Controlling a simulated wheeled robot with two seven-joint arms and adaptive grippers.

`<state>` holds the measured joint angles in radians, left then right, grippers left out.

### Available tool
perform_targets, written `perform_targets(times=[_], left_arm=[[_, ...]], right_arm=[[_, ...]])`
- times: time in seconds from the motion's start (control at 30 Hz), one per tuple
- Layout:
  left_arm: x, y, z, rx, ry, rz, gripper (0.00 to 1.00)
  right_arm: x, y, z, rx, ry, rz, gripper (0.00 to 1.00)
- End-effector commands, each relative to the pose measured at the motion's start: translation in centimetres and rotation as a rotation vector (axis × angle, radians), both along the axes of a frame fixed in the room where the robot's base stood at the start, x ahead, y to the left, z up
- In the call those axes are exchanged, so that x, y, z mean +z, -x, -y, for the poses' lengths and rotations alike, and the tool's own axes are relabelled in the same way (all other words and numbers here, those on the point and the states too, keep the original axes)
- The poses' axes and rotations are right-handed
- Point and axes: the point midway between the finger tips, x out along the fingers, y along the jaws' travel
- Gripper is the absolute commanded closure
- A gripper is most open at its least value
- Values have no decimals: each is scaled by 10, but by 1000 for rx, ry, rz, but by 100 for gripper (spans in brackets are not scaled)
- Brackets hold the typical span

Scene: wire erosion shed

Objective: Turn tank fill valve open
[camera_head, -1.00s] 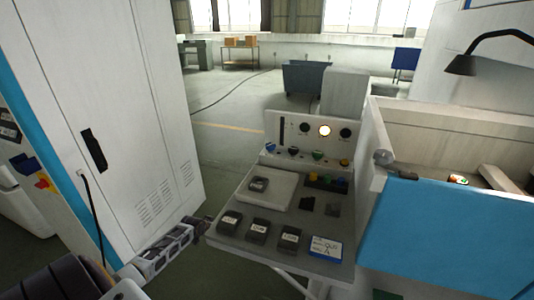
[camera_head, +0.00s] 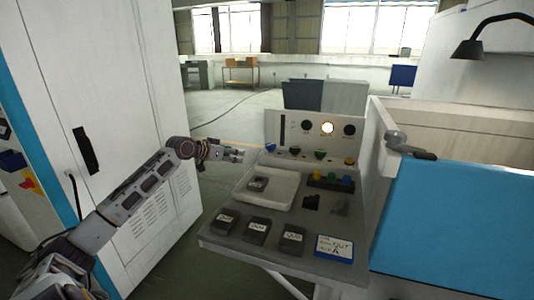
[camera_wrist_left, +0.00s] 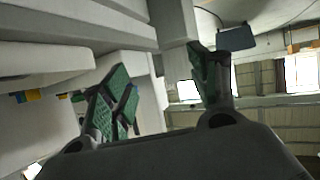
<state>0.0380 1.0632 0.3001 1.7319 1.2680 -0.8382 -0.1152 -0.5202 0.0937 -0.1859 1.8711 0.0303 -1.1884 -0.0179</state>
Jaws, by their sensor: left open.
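I cannot read which is the tank fill valve. My left gripper (camera_head: 232,154) reaches in from the left, just left of the blue knob and apart from it. Its fingers also show in the left wrist view (camera_wrist_left: 160,82), spread open with nothing between them. My right gripper is out of view.
The console top holds a white tray (camera_head: 282,202) with a dark block, several labelled dark blocks in front and a blue-edged card (camera_head: 334,247). A tall cabinet (camera_head: 120,60) stands left, a blue-fronted machine (camera_head: 450,220) right. A lamp (camera_head: 327,128) glows on the panel.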

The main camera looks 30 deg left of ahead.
Motion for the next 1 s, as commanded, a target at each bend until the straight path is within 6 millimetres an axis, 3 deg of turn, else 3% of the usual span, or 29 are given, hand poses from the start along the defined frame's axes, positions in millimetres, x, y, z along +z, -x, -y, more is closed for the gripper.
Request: perform_targets(times=[0.2, 0.33, 1.0], left_arm=[[54, 13, 44, -111, -37, 52, 40], [71, 19, 59, -148, -49, 65, 40], [77, 19, 65, -160, -52, 69, 40]], right_arm=[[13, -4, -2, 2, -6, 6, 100], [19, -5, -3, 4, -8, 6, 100], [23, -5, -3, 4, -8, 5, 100]])
